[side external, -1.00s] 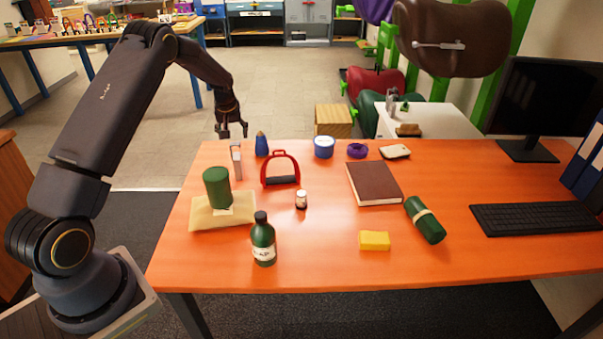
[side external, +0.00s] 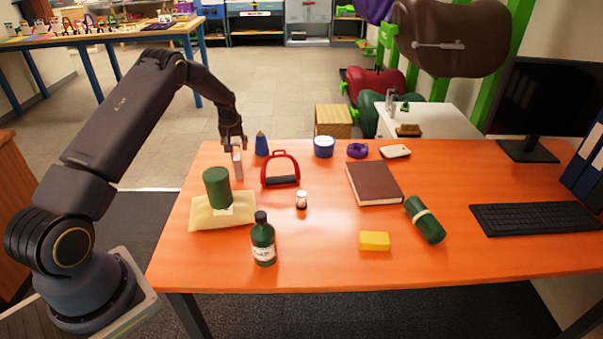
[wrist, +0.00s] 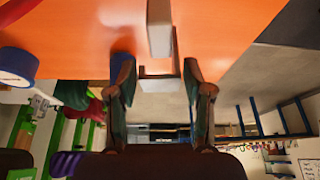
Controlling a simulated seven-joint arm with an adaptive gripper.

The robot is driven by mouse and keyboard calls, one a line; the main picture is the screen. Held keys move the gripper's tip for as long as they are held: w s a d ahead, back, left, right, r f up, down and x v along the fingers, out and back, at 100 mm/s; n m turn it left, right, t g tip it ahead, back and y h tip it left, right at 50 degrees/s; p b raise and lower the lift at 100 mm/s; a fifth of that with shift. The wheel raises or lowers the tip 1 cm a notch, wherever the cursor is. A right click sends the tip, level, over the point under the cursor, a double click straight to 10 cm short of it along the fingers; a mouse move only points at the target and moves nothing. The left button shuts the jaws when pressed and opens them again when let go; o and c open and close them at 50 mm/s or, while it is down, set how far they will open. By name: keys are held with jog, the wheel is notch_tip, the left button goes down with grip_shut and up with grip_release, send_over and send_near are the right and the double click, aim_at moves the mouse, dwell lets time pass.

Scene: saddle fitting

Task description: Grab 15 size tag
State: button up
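A narrow pale grey-white upright piece (side external: 238,167), which looks like the size tag, stands near the far left edge of the orange table. No number can be read on it. My gripper (side external: 233,146) is just above its top, pointing down. In the wrist view the pale piece (wrist: 160,30) runs from the top centre toward the gap between my fingers (wrist: 160,82). The fingers are apart, one on each side of its near end, with visible gaps. Whether either finger touches it cannot be seen.
A blue cone-shaped item (side external: 261,145) and a red stirrup (side external: 281,170) stand just right of the tag. A green cylinder (side external: 217,188) on a tan cloth (side external: 205,217) is in front. A green bottle (side external: 263,240) stands nearer.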

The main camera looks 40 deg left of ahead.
grip_shut()
jog(key=shift+r, duration=0.1)
dwell(0.3)
